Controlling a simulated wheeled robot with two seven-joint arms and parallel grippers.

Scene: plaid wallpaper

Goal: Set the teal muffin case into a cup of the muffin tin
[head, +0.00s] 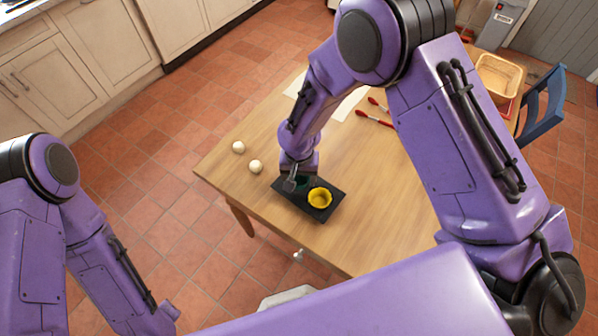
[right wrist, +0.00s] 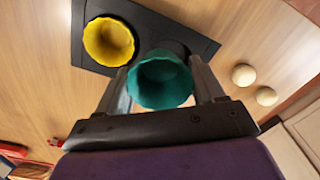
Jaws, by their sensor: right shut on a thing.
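The teal muffin case (right wrist: 163,82) is held between the two fingers of my right gripper (right wrist: 161,78) in the right wrist view, its open side facing the camera. In the head view, my right gripper (head: 294,181) is over the left end of the dark muffin tin (head: 299,203), with only a little teal showing. The tin (right wrist: 152,22) also shows in the right wrist view, with a dark cup partly hidden behind the teal case. I cannot tell whether the case touches the tin. A yellow case (head: 320,198) sits in the tin's other cup. My left gripper is out of view.
Two pale round balls (head: 256,167) lie on the wooden table (head: 375,215) left of the tin. Red-handled utensils (head: 374,118) and white paper lie farther back. A wicker basket (head: 498,76) is at the far right, near a blue chair (head: 542,105). The table right of the tin is clear.

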